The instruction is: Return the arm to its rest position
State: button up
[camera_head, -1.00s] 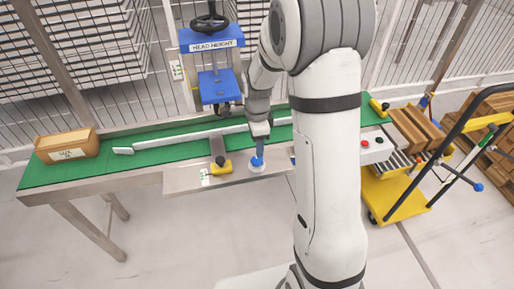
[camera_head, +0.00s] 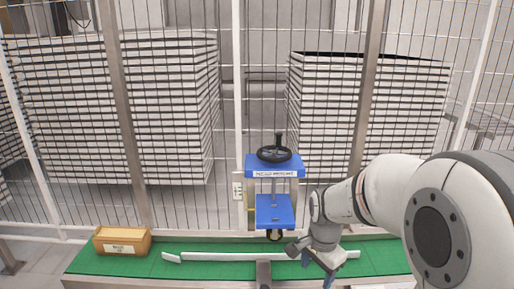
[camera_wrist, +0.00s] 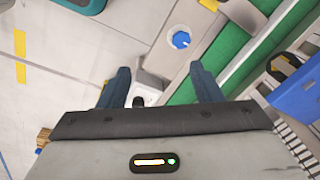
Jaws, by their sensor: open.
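My white arm (camera_head: 395,195) comes in from the right of the head view and bends down over the green conveyor. My gripper (camera_wrist: 160,78) shows in the wrist view with its two dark blue fingers apart and nothing between them. In the head view its end (camera_head: 330,272) hangs low in front of the belt, partly cut off by the lower edge. A blue knob (camera_wrist: 181,40) on a light plate lies beyond the fingers in the wrist view.
The green belt (camera_head: 210,265) carries a brown box (camera_head: 122,241) at its left end and a long white rail (camera_head: 230,256). A blue head-height unit with a black handwheel (camera_head: 274,155) stands behind it. Wire fencing and stacked white trays (camera_head: 165,110) close off the back.

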jog(key=s+r+n+p, duration=0.1)
jog(key=s+r+n, duration=0.3)
jog(key=s, duration=0.3)
jog(key=s+r+n+t+p, duration=0.1)
jog(key=s+r+n, duration=0.4)
jog(key=s+n, duration=0.2)
jog(key=shift+s+t+p, duration=0.15)
jog(key=shift+t+p, duration=0.15)
jog(key=shift+p, duration=0.1)
jog(key=shift+d+r, duration=0.1)
